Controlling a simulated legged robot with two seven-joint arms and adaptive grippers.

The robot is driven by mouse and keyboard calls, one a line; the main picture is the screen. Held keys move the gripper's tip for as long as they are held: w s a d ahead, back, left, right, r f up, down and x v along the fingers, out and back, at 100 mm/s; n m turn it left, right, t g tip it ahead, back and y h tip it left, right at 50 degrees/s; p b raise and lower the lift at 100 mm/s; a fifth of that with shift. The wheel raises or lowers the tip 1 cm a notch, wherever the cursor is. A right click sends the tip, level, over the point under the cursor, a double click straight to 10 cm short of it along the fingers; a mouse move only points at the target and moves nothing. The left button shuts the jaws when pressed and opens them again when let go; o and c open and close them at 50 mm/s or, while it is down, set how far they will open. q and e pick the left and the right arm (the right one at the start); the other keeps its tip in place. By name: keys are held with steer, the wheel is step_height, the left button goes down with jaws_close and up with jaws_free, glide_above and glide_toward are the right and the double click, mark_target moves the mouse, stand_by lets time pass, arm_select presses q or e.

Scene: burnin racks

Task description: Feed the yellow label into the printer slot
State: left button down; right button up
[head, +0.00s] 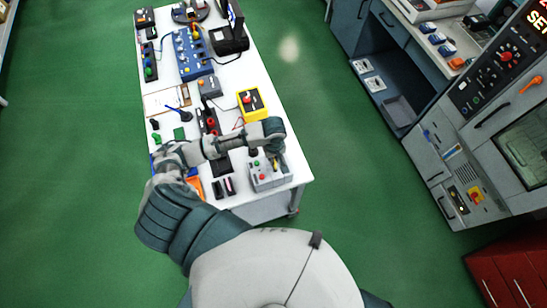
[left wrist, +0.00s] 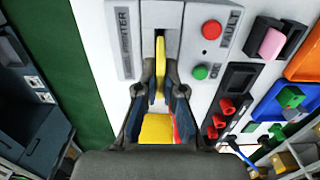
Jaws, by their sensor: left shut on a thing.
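The printer (head: 268,178) is a grey box at the near right of the white table. In the left wrist view the printer (left wrist: 192,45) shows a red button, a green button and a narrow slot (left wrist: 160,33). My left gripper (left wrist: 161,85) is shut on the yellow label (left wrist: 160,65), a thin upright strip between its fingertips. The label's far tip overlaps the slot; I cannot tell how deep it sits. My right gripper is not in view.
A yellow box with a red button (head: 252,103) stands behind the printer. Black holders (head: 223,187) and an orange tray (head: 195,186) lie to its left. Several other devices fill the table (head: 170,75). Green floor is clear to the right, before the grey cabinets (head: 400,60).

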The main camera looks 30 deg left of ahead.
arm_select(q)
steer(key=shift+f, duration=0.55)
steer(key=shift+f, duration=1.4)
steer(key=c, duration=1.2)
jaws_free()
step_height(320, 180, up, 12)
steer(key=shift+f, duration=0.1)
